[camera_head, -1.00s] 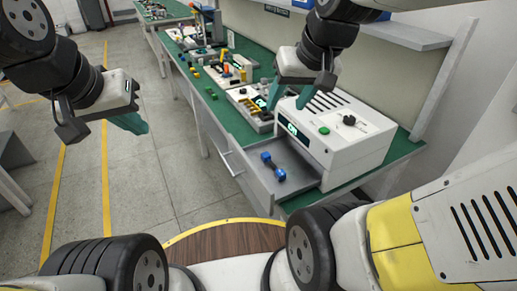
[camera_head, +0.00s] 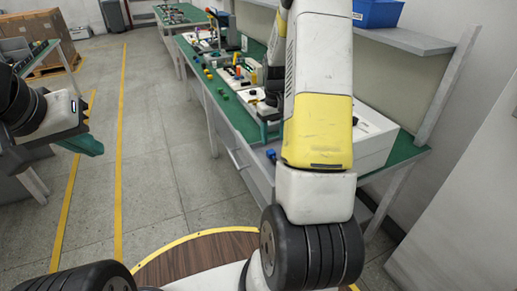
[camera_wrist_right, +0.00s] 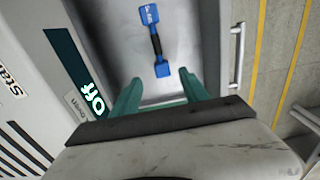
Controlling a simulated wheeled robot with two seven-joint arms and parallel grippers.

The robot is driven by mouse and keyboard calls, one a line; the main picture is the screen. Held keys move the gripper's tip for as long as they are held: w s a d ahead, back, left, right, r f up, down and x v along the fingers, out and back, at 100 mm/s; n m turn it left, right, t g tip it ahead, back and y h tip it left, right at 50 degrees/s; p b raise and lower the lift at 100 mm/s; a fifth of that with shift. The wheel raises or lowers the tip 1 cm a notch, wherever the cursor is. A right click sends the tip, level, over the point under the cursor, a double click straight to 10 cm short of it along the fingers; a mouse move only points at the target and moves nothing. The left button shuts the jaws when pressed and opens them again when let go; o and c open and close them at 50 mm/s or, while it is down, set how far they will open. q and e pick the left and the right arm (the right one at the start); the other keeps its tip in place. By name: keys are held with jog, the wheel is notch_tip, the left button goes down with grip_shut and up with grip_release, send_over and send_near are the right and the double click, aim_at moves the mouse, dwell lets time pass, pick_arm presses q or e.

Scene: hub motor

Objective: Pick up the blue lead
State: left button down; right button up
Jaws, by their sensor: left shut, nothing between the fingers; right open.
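The blue lead (camera_wrist_right: 152,15), two blue ends joined by a black middle, lies in the open grey drawer (camera_wrist_right: 110,20) in the right wrist view. In the head view only a small blue bit of it (camera_head: 271,154) shows beside my right arm. My right gripper (camera_wrist_right: 160,92) is open, its two teal fingers apart over the drawer. The lead's near end is just beyond the fingertips, roughly in line with the gap, with nothing held. My left gripper (camera_head: 86,146) is shut and empty at the left, over the floor, away from the bench.
The white machine (camera_head: 376,135) stands beside the drawer, partly hidden by my right arm. Its "Off" display (camera_wrist_right: 88,92) shows in the wrist view. The drawer handle (camera_wrist_right: 237,55) is on the opposite side. Other equipment stands along the green bench (camera_head: 240,118). A blue bin (camera_head: 377,13) sits on the shelf.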

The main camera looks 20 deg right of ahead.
aim_at(272, 153)
notch_tip(272, 153, down, 7)
jog(key=shift+s+a+r, duration=0.1)
jog(key=shift+a+r, duration=0.05)
grip_shut()
dwell(0.4)
